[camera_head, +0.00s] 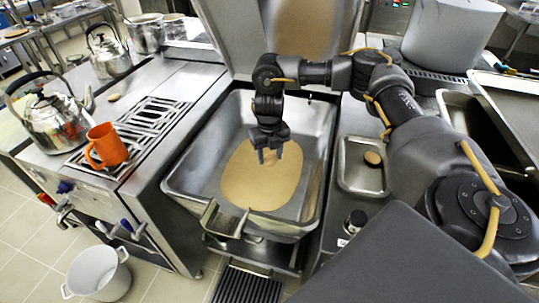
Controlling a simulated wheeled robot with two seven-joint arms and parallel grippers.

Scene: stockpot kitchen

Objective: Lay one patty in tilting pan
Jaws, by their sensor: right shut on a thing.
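The tilting pan (182,181) stands open in the middle, its lid (240,35) raised behind it. A large tan patch (255,188) covers part of its floor. My right gripper (269,160) points down inside the pan's outline, above the tan patch. It is shut on a patty, which hardly stands out against the tan behind it. I cannot tell whether the patty touches the pan floor. Another brown patty (372,158) lies in the steel tray (361,181) to the right of the pan. My left gripper is not in view.
On the left counter stand an orange mug (108,146), kettles (52,122) and a pot (145,35). A small brown round thing (115,97) lies there too. A white pot (98,274) is on the floor. A large grey pot (452,32) stands at back right.

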